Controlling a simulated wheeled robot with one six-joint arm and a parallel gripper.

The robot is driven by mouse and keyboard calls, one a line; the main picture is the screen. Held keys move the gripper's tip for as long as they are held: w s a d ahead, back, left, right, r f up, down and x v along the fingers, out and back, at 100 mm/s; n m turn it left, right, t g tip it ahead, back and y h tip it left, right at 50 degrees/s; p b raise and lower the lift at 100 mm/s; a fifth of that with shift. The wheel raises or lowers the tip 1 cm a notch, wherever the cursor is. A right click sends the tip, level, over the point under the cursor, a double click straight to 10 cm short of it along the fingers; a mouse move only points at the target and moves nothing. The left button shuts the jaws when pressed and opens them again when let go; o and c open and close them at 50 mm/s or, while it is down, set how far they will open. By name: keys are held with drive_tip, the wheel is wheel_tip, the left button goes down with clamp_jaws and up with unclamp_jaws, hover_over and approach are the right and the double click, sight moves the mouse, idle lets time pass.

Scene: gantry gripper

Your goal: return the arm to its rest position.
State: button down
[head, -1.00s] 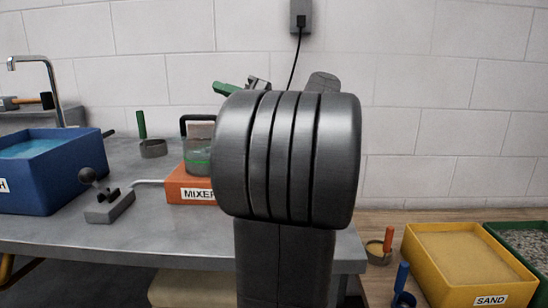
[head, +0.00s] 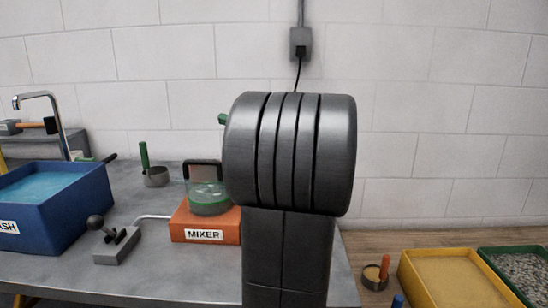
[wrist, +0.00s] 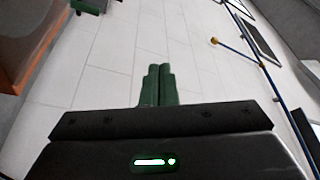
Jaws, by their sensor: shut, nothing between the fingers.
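My gripper (wrist: 157,84) shows in the wrist view with its two green fingers shut together and nothing between them. It points over a pale tiled surface, apart from the things around it. In the head view, my grey arm fills the middle and hides most of what lies behind it. Only a small green part shows at the arm's left edge, and I cannot tell whether it belongs to the gripper.
The orange mixer (head: 190,221) stands just left of my arm on the grey bench. A blue wash bin (head: 85,205) and a lever box (head: 117,245) are further left. A yellow sand bin (head: 415,285) and a gravel bin (head: 515,262) stand at right on wood.

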drive_tip(key=w+m+h+p, duration=0.2)
drive_tip(key=w+m+p, duration=0.4)
drive_tip(key=p, duration=0.8)
drive_tip(key=shift+d, duration=0.1)
idle(0.6)
